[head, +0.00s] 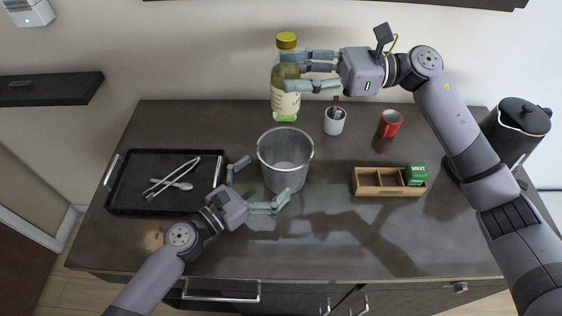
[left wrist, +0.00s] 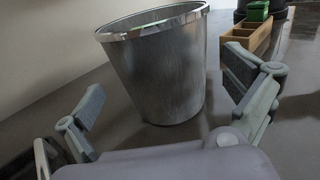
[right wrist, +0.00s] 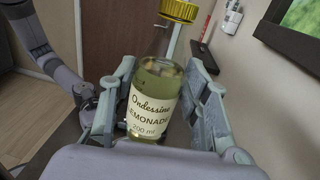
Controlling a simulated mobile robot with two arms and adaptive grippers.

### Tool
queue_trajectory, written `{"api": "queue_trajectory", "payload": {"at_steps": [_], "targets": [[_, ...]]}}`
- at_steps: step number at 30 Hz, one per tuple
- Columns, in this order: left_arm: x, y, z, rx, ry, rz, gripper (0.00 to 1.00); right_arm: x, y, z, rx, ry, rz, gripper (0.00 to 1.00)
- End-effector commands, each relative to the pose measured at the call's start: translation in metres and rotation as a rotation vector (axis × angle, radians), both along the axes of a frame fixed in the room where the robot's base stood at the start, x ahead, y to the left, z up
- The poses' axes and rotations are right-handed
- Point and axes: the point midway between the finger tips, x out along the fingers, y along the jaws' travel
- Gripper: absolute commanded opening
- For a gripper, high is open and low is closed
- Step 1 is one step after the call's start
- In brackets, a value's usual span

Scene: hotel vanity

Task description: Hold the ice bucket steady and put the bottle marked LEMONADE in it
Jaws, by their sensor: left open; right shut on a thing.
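The ice bucket (head: 286,168) is a grey metal pail standing upright and empty at the middle of the counter; it also shows in the left wrist view (left wrist: 165,70). My left gripper (head: 259,188) is open beside the bucket's lower left, with its fingers spread toward it and apart from its wall. The LEMONADE bottle (head: 286,104) has a yellow cap and pale yellow-green contents. My right gripper (head: 300,70) is shut on it and holds it upright in the air, behind and above the bucket. In the right wrist view, the bottle's label (right wrist: 150,112) reads LEMONADE, between the fingers.
A black tray (head: 120,200) with tongs (head: 172,178) and a spoon lies at left. The front right counter is clear.

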Motion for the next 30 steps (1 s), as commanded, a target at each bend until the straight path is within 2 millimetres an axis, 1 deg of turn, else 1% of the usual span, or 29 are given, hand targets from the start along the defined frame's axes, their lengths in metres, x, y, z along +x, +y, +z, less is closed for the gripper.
{"api": "queue_trajectory", "payload": {"at_steps": [1,6,12,23,30], "targets": [[0.008,-0.007,0.001,0.001,-0.004,-0.001,1.00,0.000,0.000,0.001,0.002,-0.001,0.000,0.02],[0.029,-0.027,0.001,0.003,-0.004,-0.001,1.00,0.000,0.000,0.001,0.002,-0.001,0.000,0.02],[0.043,-0.041,0.000,0.002,-0.002,0.000,1.00,0.000,0.000,0.001,0.002,-0.001,0.000,0.02],[0.047,-0.044,0.000,0.002,-0.002,0.001,1.00,0.000,0.000,0.001,0.002,-0.001,0.000,0.02],[0.046,-0.044,0.000,0.002,-0.002,0.001,0.85,0.000,0.000,0.001,0.002,-0.001,0.000,0.02]]}}
